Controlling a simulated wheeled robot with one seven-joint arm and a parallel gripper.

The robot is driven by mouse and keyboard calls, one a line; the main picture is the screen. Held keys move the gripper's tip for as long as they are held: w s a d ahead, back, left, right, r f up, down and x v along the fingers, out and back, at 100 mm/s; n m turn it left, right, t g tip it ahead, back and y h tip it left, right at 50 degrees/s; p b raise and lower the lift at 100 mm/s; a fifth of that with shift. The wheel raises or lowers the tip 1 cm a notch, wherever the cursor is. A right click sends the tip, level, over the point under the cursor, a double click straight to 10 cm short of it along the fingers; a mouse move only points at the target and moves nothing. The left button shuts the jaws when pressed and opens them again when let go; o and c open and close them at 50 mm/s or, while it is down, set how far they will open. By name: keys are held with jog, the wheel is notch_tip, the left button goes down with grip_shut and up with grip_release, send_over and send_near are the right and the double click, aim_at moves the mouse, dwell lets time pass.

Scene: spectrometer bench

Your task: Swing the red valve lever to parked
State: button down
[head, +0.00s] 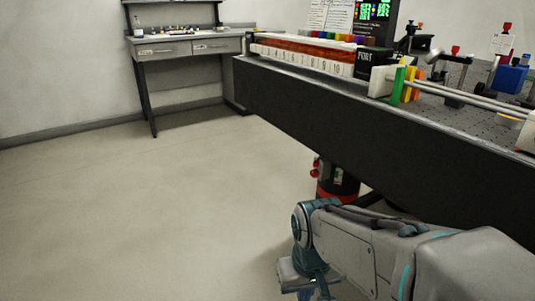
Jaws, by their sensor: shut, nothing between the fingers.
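I cannot make out the red valve lever with certainty. Small red round parts (316,168) show below the bench edge, beside a dark and red upright body (337,182) with a pale label; they are too small to tell whether they are the lever. No parked marking can be read. My arm reaches in from the lower right, and its joint hangs at the bottom middle, in front of and below that red body. My gripper's fingertips are not visible; the arm runs out of the bottom of the picture.
The dark optical bench (400,140) fills the right side, carrying a numbered rack (305,60), a black PORT box (374,61), coloured plates (404,85), rods and a blue mount (510,78). A grey desk (185,48) stands at the back left. The floor (140,210) at left is clear.

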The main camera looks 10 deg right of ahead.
dwell(0.3)
jog(key=w+d+r+n+g+h+p, duration=0.15)
jog(key=w+d+n+h+p, duration=0.45)
jog(key=w+d+n+h, duration=1)
jog(key=w+f+n+t+p, duration=0.1)
jog(key=w+n+t+p, duration=0.1)
jog(key=w+n+t, duration=0.4)
jog(key=w+a+f+n+t+p, duration=0.1)
jog(key=w+n+t, duration=0.5)
jog(key=w+n, duration=0.9)
jog(key=n+p, duration=0.1)
jog(key=n, duration=1)
jog(key=shift+n, duration=0.4)
jog(key=shift+d+f+t, duration=0.1)
jog(key=shift+t, duration=0.15)
jog(key=w+d+b, duration=0.4)
jog(key=w+b, duration=0.1)
jog(key=w, duration=0.3)
jog(key=shift+d+f, duration=0.15)
jog(key=shift+d, duration=0.25)
